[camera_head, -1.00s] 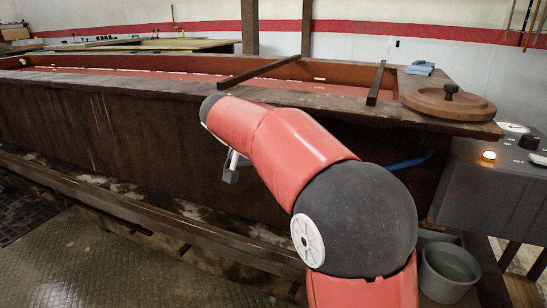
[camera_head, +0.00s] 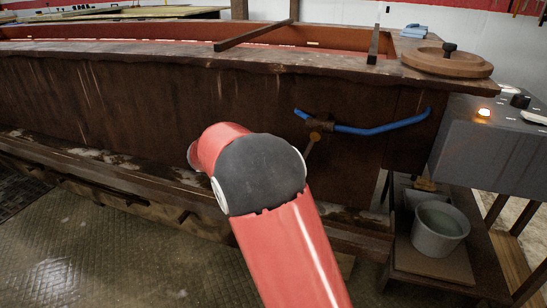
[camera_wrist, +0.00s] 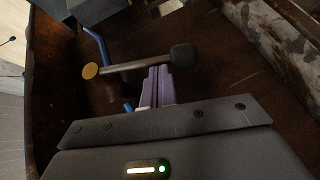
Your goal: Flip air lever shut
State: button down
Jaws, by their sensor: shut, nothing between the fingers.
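The air lever (camera_wrist: 135,64) is a metal rod with a dark knob at its right end and a brass disc at its left, in the wrist view. It runs across the picture at the tips of my gripper (camera_wrist: 160,72). My gripper's fingers are together with nothing between them; whether they touch the rod I cannot tell. In the head view the air lever (camera_head: 311,146) angles down from a valve on the blue pipe, on the brown tank's side. My arm hides my gripper there.
The blue pipe (camera_head: 385,128) runs along the tank wall (camera_head: 130,105) to the right. A grey control box (camera_head: 485,145) with a lit orange lamp stands at right, with a grey bucket (camera_head: 440,228) below it. A ledge (camera_head: 90,188) runs along the tank's foot.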

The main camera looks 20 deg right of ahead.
jog(key=shift+s+d+f+n+h+b, duration=0.45)
jog(key=shift+d+f+n+h, duration=0.2)
jog(key=shift+h, duration=0.25)
jog(key=shift+s+d+f, duration=0.2)
jog(key=shift+s+d, duration=0.2)
jog(key=shift+d, duration=0.25)
